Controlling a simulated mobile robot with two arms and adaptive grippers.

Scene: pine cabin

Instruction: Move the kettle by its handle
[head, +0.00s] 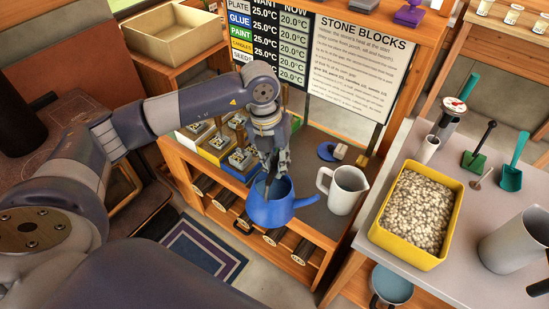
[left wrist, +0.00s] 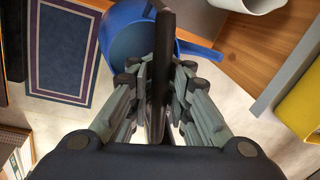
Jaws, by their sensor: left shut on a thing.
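The blue kettle (head: 282,212) is at the front edge of the low wooden bench, with its spout pointing right. It also shows in the left wrist view (left wrist: 122,38), past my fingers. My left gripper (head: 271,172) comes down from above and is shut on the kettle's dark handle (left wrist: 160,65), which stands upright between the fingers in the left wrist view. The gripper hides part of the handle in the head view. I cannot tell whether the kettle's base touches the bench. My right gripper is not in view.
A white pitcher (head: 343,190) stands close to the right of the kettle. Behind are several small boxes (head: 217,147) and a sign board (head: 357,70). A grey table (head: 400,150) at right holds a yellow tub (head: 377,233) of pebbles. Logs lie under the bench.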

